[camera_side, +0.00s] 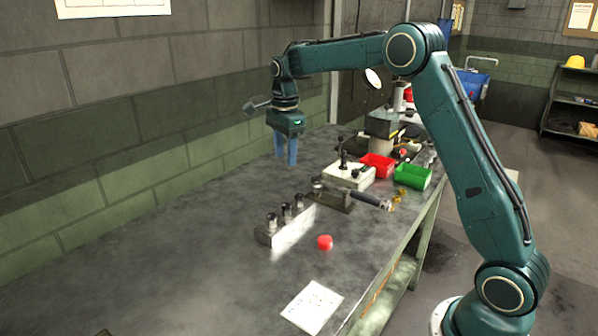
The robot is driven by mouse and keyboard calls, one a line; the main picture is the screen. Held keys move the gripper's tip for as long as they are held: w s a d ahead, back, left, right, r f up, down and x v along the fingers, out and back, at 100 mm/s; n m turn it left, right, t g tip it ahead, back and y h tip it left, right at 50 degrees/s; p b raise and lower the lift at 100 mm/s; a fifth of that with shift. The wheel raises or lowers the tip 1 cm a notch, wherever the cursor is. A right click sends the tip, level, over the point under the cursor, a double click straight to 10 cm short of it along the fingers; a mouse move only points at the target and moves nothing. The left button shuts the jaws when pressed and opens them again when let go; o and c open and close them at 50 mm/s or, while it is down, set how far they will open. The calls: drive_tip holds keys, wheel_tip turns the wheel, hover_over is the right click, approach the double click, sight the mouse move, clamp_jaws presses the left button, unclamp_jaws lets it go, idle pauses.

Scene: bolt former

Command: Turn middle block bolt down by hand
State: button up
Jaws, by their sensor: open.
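A pale metal block (287,231) sits on the grey workbench, with three dark upright bolts in a row along its top. The middle bolt (286,211) stands between the front-left bolt (271,222) and the back-right bolt (298,201). How far each bolt is screwed in is too small to tell. My gripper (286,160) hangs above the bench behind the block, pointing down, with its two blue fingers apart and nothing between them. It is clear of the block and the bolts.
A lever tool with a dark handle (371,200) lies right of the block. A red knob (324,242) and a paper sheet (312,306) are in front. Red (377,165) and green (413,176) bins and a white fixture (348,176) stand behind. The bench's left side is clear.

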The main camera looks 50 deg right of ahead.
sight(286, 205)
drive_tip(key=s+d+n+t+y, duration=0.1)
drive_tip(key=d+n+y, duration=0.1)
drive_tip(key=n, duration=1.5)
drive_tip(key=s+d+f+n+y, duration=0.1)
drive_tip(key=d+n+y, duration=0.1)
drive_tip(key=n, duration=1.6)
drive_tip(key=shift+s+d+t, duration=0.3)
drive_tip(key=shift+d+t, duration=0.1)
drive_tip(key=shift+d, duration=0.4)
drive_tip(key=shift+a+f, duration=0.1)
drive_tip(key=shift+f, duration=0.15)
drive_tip(key=x, duration=1.3)
drive_tip(key=shift+a+f, duration=0.15)
drive_tip(key=shift+f, duration=0.05)
clamp_jaws()
